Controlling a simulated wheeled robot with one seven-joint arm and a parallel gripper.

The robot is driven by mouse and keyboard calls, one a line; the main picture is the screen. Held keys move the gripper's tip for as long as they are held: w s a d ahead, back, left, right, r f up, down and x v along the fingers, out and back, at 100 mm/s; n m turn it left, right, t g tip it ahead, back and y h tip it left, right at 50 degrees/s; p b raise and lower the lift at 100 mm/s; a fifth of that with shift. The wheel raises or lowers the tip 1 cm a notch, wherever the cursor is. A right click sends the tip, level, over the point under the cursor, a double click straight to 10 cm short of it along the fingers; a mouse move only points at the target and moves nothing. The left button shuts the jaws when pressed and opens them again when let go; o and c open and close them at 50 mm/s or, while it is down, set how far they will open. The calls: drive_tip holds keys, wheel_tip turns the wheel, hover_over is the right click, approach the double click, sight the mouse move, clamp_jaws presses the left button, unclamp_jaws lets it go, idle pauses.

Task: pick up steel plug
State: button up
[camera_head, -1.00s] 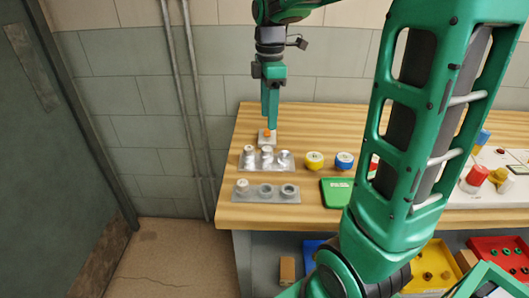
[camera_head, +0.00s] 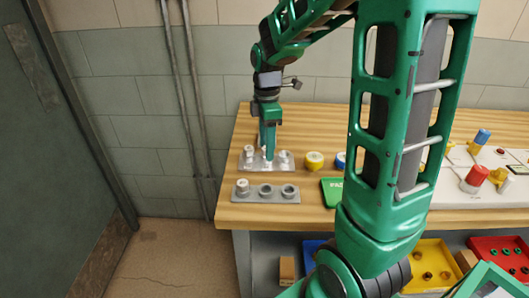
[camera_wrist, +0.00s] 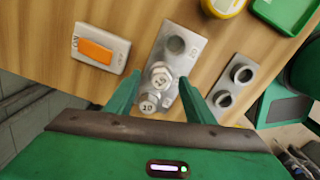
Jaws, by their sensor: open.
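A metal rack plate (camera_head: 257,168) on the bench carries steel plugs. One steel plug (camera_head: 249,152) shows at its left end and another shiny piece (camera_head: 284,157) at its right end. In the wrist view the plate (camera_wrist: 194,44) holds a hex-topped plug (camera_wrist: 161,76) and, below it, a smaller plug (camera_wrist: 148,104), both with numbers on top. My gripper (camera_head: 268,157) points down at the plate's middle. Its open fingers (camera_wrist: 159,77) lie either side of the hex-topped plug in the wrist view. Whether they touch it I cannot tell.
A grey block (camera_head: 265,196) with one plug and two open holes lies in front. An orange switch (camera_wrist: 96,50) is beside the plate. My arm hides part of the bench.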

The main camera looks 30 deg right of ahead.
clamp_jaws()
drive_tip(key=shift+r, duration=0.5)
wheel_tip(320, 180, up, 4)
drive_tip(key=shift+a+f, duration=0.15)
drive_tip(key=shift+f, duration=0.1)
drive_tip(key=s+a+r, duration=0.3)
drive_tip(key=a+r, duration=0.3)
drive_tip(key=a, duration=0.4)
drive_tip(key=shift+a+r, duration=0.15)
drive_tip(key=shift+a, duration=0.2)
hover_over(264, 150)
drive_tip(key=shift+f, duration=3.55)
